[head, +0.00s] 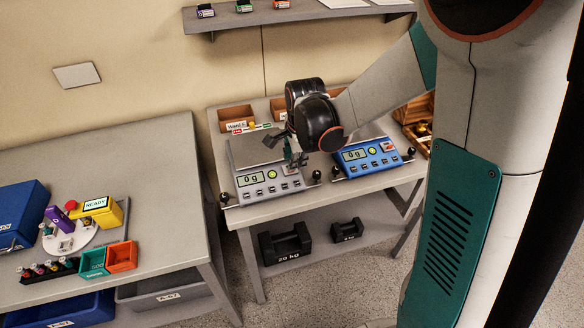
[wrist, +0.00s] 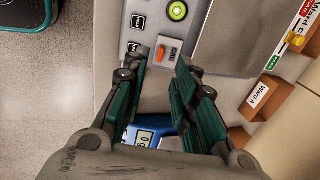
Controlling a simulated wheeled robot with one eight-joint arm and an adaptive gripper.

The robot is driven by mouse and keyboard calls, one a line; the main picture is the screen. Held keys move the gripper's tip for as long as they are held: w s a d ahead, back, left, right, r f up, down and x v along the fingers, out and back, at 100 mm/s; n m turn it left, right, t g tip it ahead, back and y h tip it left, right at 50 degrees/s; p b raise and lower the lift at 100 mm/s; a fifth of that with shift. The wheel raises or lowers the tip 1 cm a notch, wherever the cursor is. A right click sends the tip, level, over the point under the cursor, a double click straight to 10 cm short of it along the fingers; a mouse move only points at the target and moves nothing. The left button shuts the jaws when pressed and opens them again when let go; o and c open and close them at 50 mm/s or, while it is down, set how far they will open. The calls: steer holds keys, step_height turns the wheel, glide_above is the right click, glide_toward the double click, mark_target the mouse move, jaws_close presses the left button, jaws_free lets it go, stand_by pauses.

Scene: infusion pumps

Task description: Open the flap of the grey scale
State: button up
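The grey scale (head: 262,152) stands on the right-hand table, its display reading 0 g. In the wrist view its front panel (wrist: 118,20) shows several buttons and a round green button (wrist: 177,11). A small white piece with orange-red marks (wrist: 168,50) sits on that panel; I cannot tell whether it is the flap or how it stands. My gripper (head: 294,158) is over the right part of the grey scale and hides some of it. In the wrist view my gripper (wrist: 161,68) is open, its fingertips apart near the white piece, with nothing visibly held.
The blue scale (head: 366,156) stands close on the right, also reading 0 g. Black knobs (head: 316,175) stand near the scales' front corners. Wooden bins (head: 236,115) line the table's back. The left table (head: 120,155) has free room at its back and right.

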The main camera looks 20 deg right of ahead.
mark_target(293, 176)
steer(key=b+x, duration=0.1)
steer(key=x, duration=0.4)
steer(key=shift+f, duration=0.1)
jaws_close()
